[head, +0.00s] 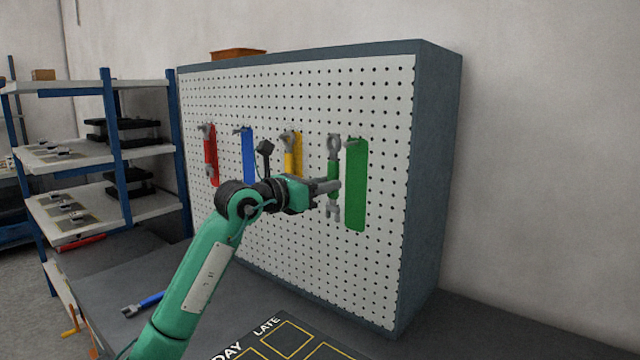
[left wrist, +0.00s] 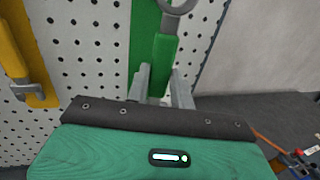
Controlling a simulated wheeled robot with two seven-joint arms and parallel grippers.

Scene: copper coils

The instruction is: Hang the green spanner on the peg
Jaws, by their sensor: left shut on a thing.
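The green spanner (head: 333,172) is upright in front of the white pegboard (head: 310,90), with one grey end up and one down. My left gripper (head: 331,186) is shut on its green handle. The spanner is just left of the green painted strip (head: 357,190), which has a grey peg (head: 350,141) near its top. In the left wrist view the green handle (left wrist: 164,50) rises between my fingers, with the grey ring end (left wrist: 180,5) cut off by the top edge. I cannot tell the ring's distance from the peg. My right gripper is not in view.
Red (head: 210,150) and yellow (head: 291,160) strips have spanners hanging; the blue strip (head: 247,158) shows only a peg. A blue spanner (head: 143,304) lies on the bench. Shelves (head: 75,160) stand at left. The board cabinet's side (head: 435,170) is at right.

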